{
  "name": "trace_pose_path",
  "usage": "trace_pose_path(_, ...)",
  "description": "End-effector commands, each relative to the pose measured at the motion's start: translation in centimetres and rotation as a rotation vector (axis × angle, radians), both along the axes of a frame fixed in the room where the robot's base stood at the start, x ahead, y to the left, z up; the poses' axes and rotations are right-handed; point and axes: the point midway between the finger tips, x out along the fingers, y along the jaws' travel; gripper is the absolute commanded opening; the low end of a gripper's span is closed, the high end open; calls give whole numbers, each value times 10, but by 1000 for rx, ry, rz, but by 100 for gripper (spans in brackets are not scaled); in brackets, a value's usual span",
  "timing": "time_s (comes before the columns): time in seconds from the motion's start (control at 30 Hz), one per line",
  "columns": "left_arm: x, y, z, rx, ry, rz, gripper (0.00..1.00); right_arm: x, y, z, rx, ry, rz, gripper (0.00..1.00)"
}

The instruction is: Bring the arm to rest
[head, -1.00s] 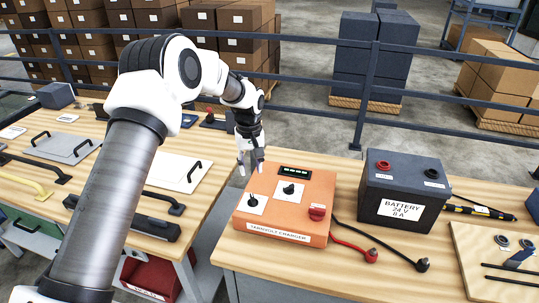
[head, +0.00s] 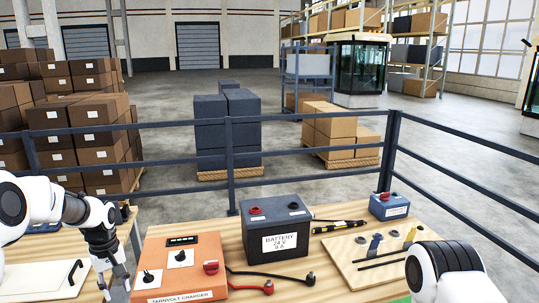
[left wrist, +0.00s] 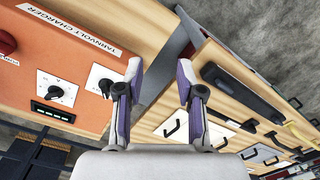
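My left arm comes in at the lower left of the head view, its gripper (head: 118,285) pointing down just left of the orange charger (head: 192,262). In the left wrist view the left gripper (left wrist: 160,72) is open, with nothing between its fingers. The charger fills the left of that view, beside the fingers. White joints of my right arm show at the lower right of the head view, but its gripper is out of frame.
A dark battery (head: 276,227) stands right of the charger. A red lead (head: 248,287) and a black lead lie in front of it. A wooden board (head: 350,275) with tools and a small blue box (head: 389,206) are farther right. A dark railing (head: 232,165) runs behind the bench.

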Motion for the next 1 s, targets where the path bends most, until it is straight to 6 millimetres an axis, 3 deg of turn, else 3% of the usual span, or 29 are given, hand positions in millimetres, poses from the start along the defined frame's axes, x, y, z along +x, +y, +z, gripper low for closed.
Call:
trace_pose_path(0.27,-29,-18,-66,8,120,-35,38,0,0,-16,0,-1,0,40)
trace_pose_path(0.47,-79,-41,-129,-5,253,-69,38,0,0,-27,0,0,0,40)
trace_pose_path(0.57,-115,-58,-170,-17,316,-101,38,0,0,-35,0,0,0,40)
trace_pose_path(0.67,-168,-79,-222,-41,376,-154,38,0,0,-45,0,0,0,40)
trace_pose_path(0.8,-270,-113,-291,-92,423,-272,38,1,0,-61,0,0,0,40)
trace_pose_path(0.87,-321,-126,-310,-116,417,-336,38,1,0,-68,0,0,0,40)
trace_pose_path(0.9,-355,-134,-318,-127,399,-388,38,1,0,-72,0,0,0,40)
trace_pose_path(1.0,-403,-142,-311,-124,288,-513,38,0,0,-72,0,0,0,40)
